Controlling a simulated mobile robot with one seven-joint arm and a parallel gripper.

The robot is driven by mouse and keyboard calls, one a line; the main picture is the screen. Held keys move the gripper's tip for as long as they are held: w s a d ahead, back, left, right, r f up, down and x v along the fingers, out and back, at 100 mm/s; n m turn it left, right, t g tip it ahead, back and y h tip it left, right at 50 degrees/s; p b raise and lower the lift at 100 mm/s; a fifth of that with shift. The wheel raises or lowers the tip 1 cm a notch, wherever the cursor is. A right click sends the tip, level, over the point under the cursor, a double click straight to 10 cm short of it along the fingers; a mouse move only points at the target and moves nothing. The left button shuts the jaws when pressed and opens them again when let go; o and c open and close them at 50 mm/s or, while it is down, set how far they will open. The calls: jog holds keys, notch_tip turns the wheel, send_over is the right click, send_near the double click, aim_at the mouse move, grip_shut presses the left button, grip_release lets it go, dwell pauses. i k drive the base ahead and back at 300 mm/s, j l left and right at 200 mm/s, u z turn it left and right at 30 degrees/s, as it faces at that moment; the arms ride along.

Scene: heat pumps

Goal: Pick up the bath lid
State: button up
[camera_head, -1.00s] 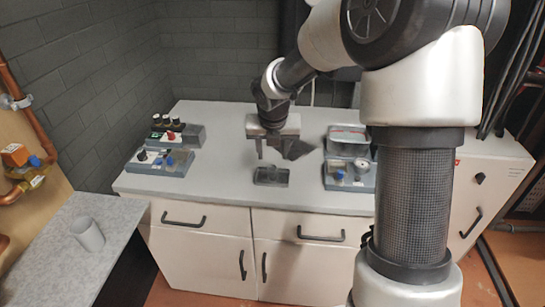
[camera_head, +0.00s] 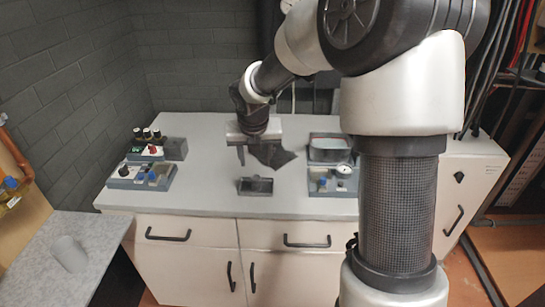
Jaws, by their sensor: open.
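A small dark rectangular piece (camera_head: 256,187), seemingly the bath lid, lies on the light grey worktop (camera_head: 215,178) near its front edge. My gripper (camera_head: 256,154) points down over the worktop, behind and above this piece in the picture. Its jaws are open and empty; the left finger shows clearly, the right one blends into a dark shape behind it. The gripper and the dark piece appear apart. An open bath-like container (camera_head: 329,148) with a pale inside stands to the right of the gripper.
A unit with a gauge (camera_head: 343,170) and blue knob stands in front of the container. Two units with black, red and blue knobs (camera_head: 152,175) stand at the left. A grey cup (camera_head: 70,254) stands on the lower left table. The worktop's middle is mostly clear.

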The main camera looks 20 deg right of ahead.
aim_at(281, 156)
jog(key=z, duration=0.8)
jog(key=i+j+u, duration=0.1)
jog(key=i+j, duration=0.15)
jog(key=i+j+u, duration=0.1)
jog(key=j, duration=0.4)
jog(key=i, duration=0.1)
